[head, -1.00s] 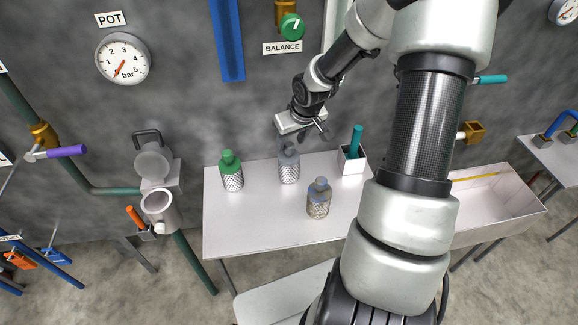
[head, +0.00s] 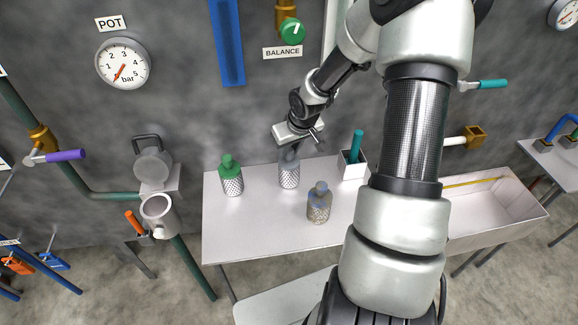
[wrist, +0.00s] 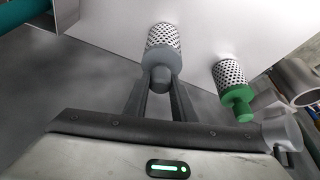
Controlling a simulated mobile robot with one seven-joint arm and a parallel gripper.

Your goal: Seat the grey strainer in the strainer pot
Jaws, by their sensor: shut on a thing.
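In the wrist view the grey strainer (wrist: 162,50) has a perforated body and a plain grey top with a knob. My gripper (head: 290,149) is above it, and in the wrist view its fingers (wrist: 161,82) are shut on the knob. The strainer pot (head: 158,212) is a pale open-mouthed cylinder on the wall piping at the left, its lid (head: 153,165) swung up behind it. The pot also shows at the right of the wrist view (wrist: 297,84).
A green strainer (head: 231,177) stands left of the grey one. A strainer with a blue-grey top (head: 319,204) stands in front. A white box with a teal handle (head: 353,164) stands right. An orange handle (head: 134,221) sits beside the pot. The table's (head: 245,232) front left is clear.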

